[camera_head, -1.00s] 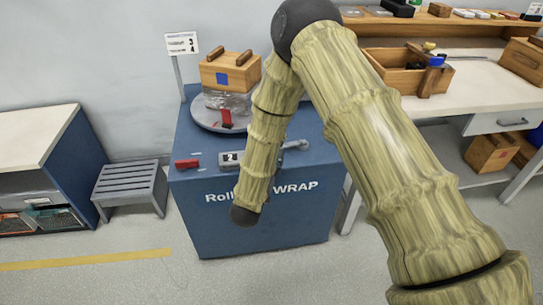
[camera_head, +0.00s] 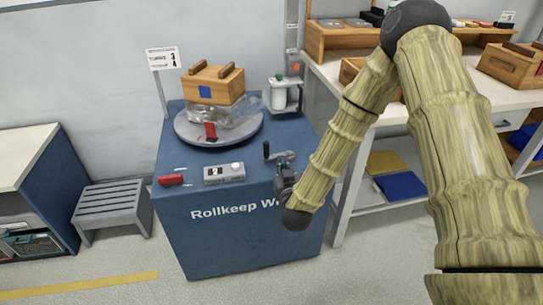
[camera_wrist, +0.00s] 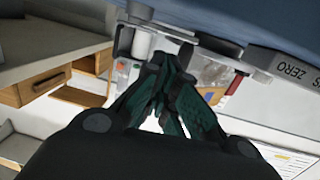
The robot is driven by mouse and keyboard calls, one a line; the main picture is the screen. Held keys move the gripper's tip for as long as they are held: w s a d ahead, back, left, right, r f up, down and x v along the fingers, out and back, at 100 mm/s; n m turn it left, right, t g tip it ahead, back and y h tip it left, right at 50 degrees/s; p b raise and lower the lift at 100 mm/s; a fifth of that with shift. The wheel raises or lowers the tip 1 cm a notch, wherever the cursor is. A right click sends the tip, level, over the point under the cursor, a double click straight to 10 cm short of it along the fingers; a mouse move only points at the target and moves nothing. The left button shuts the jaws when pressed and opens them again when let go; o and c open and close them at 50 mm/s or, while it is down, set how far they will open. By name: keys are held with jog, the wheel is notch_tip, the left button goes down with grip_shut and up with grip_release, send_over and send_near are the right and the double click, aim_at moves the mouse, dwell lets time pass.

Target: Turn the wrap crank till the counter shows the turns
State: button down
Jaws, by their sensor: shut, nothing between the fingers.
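The blue wrap machine (camera_head: 250,236) stands on the floor, with a grey round turntable (camera_head: 190,133) on top. On the turntable a wooden crate (camera_head: 212,88) sits in clear film. The crank (camera_head: 268,150) is at the machine's right side, its dark knob upright. The grey counter box (camera_head: 238,176) is left of it; its digit looks like a 2 but is small. My gripper (camera_head: 284,160) is at the crank, and its fingers partly hide the crank arm; I cannot tell whether they touch. In the wrist view my dark green fingers (camera_wrist: 168,92) are closed together, empty.
A sign (camera_head: 163,58) with a 3 and a 4 stands behind the machine. A red part (camera_head: 171,180) lies at its front left. A film roll holder (camera_head: 282,97) rises at the back right. A grey stool (camera_head: 112,208) is left; a workbench is right.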

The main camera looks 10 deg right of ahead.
jog(key=n+y+b, duration=0.3)
jog(key=n+y, duration=0.1)
jog(key=y, duration=0.2)
send_near(268, 147)
jog(key=b+x, duration=0.1)
jog(key=x, duration=0.5)
jog(key=shift+f, duration=0.1)
jog(key=shift+w+a, duration=0.15)
jog(key=shift+w, duration=0.35)
jog(key=shift+w, duration=0.15)
dwell(0.3)
